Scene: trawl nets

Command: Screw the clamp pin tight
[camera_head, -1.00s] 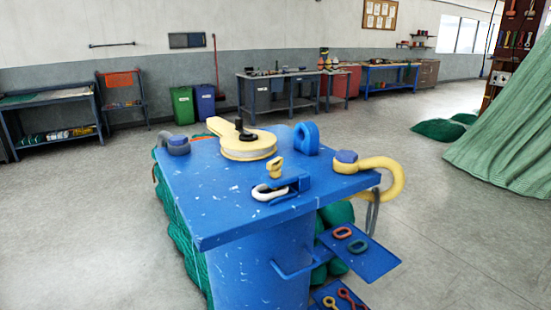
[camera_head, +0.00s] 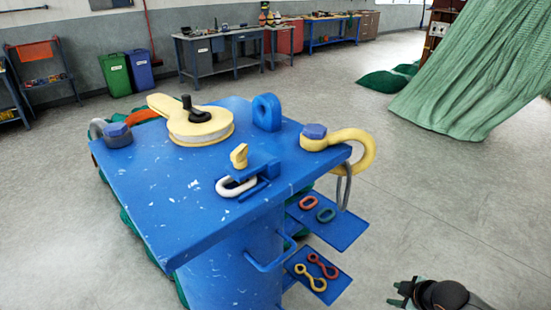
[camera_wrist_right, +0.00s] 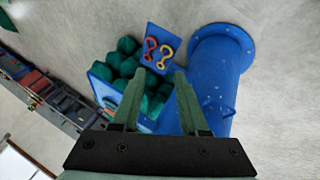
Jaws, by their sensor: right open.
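A small yellow pin (camera_head: 239,156) with a flat head stands upright at a blue clamp (camera_head: 258,175) on the top of the blue bench (camera_head: 150,190). A white link (camera_head: 228,188) sits in the clamp. I cannot tell how deep the pin sits. My right gripper (camera_head: 396,292) is low at the bottom right, well away from the bench top and the pin. In the right wrist view its two fingers (camera_wrist_right: 160,76) are spread with nothing held between them. The pin is not clear in that view. My left gripper is out of view.
A yellow block (camera_head: 195,128), a blue ring (camera_head: 266,112) and a yellow hook (camera_head: 352,142) are on the bench top. Two side shelves (camera_head: 340,232) with small links, and a blue handle (camera_head: 262,264), stick out on the right.

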